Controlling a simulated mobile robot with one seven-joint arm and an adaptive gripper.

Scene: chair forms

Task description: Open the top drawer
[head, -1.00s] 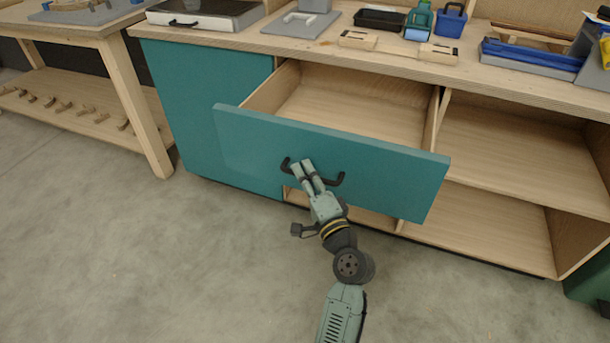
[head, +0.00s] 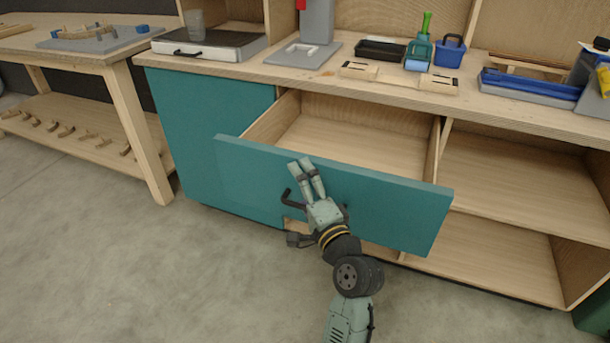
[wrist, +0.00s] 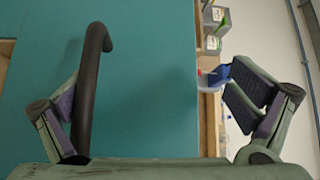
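The top drawer (head: 365,196) has a teal front and pale wooden insides. In the head view it stands pulled well out of the cabinet, and its inside looks empty. Its dark curved handle (head: 289,198) is partly hidden behind my gripper (head: 302,165). The fingers are in front of the drawer face, with their tips above the handle and near the top edge. In the wrist view my gripper (wrist: 155,85) has its fingers wide apart and nothing clamped. The handle (wrist: 90,90) shows close beside the left finger, on its inner side.
The worktop (head: 235,68) above carries a flat case (head: 210,45), a black tray (head: 380,49), a blue basket (head: 450,50) and a blue tray (head: 530,85). Open shelves (head: 500,160) are at the right. A wooden workbench (head: 90,55) stands at the left. The concrete floor (head: 120,270) in front is clear.

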